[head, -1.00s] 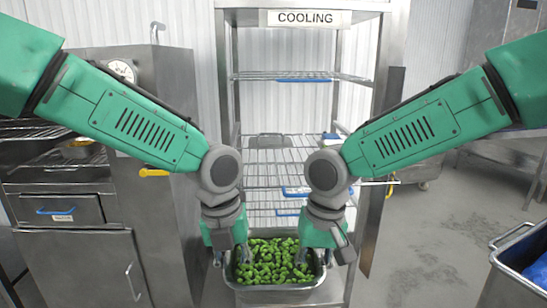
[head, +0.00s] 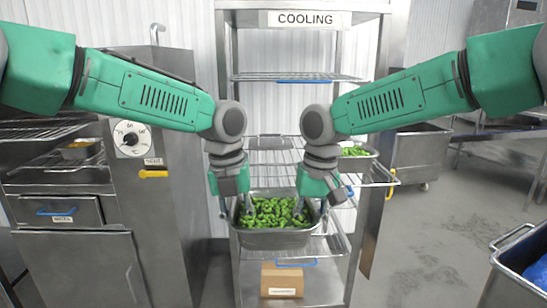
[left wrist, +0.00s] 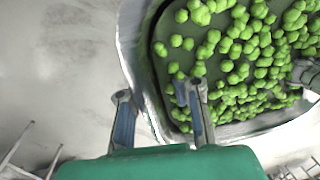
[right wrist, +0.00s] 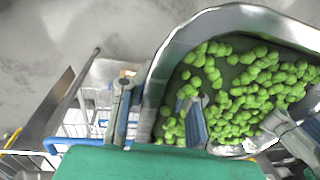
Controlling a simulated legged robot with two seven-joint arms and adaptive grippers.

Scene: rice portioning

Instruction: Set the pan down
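The steel pan (head: 275,240) is full of green vegetable pieces and looks level, at the front of the cooling rack. My left gripper (head: 230,205) is at its left wall and my right gripper (head: 312,208) at its right wall. In the left wrist view the pan's rim (left wrist: 136,62) passes between my left fingers (left wrist: 160,115), one outside and one inside. In the right wrist view the rim (right wrist: 158,75) passes likewise between my right fingers (right wrist: 160,115). Both grippers hold the pan. I cannot tell whether its underside touches a shelf.
The cooling rack (head: 380,100) has wire shelves; another pan of green pieces (head: 356,152) sits on it at right. A cardboard box (head: 282,280) stands on a lower shelf, below the pan. A steel oven (head: 155,220) is at left, a blue-lined bin (head: 515,265) at right.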

